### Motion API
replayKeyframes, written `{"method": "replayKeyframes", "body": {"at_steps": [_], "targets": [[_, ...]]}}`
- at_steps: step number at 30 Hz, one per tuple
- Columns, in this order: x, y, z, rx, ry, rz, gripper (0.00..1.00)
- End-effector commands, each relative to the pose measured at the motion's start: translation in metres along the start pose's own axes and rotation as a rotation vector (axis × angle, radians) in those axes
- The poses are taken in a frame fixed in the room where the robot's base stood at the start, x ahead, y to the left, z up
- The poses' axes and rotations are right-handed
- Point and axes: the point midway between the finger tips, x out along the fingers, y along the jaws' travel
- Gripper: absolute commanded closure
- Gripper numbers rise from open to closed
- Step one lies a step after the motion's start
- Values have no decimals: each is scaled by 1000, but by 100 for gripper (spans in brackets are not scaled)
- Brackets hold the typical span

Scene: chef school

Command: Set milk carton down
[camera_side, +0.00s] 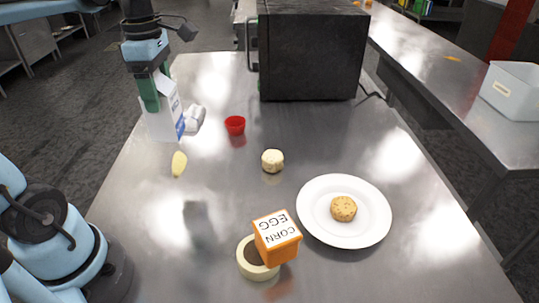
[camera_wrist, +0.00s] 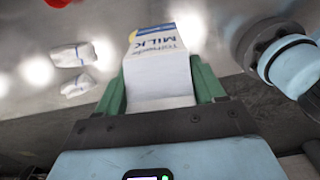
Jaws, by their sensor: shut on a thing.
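The milk carton (camera_side: 165,112) is white with a blue label and stands about upright at the far left of the steel table in the side view. My gripper (camera_side: 156,92) reaches down from above, and its green fingers are shut on the carton's sides. In the wrist view the carton (camera_wrist: 158,75), with "MILK" on it, sits between the two green fingers (camera_wrist: 160,88). Its base is close to or on the table; I cannot tell whether it touches.
A white packet (camera_side: 194,117) lies just right of the carton. A red cup (camera_side: 235,125), a yellow piece (camera_side: 179,163) and a pale round item (camera_side: 272,160) are nearby.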

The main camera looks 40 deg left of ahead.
Motion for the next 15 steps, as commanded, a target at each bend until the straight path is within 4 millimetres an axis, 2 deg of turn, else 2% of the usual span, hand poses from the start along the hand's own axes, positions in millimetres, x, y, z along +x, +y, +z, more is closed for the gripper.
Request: {"method": "replayKeyframes", "body": {"at_steps": [3,9,15], "targets": [[-1,-31,2,-10,0,0,80],[3,-77,1,-34,0,0,80],[11,-108,-3,-55,0,1,80]]}}
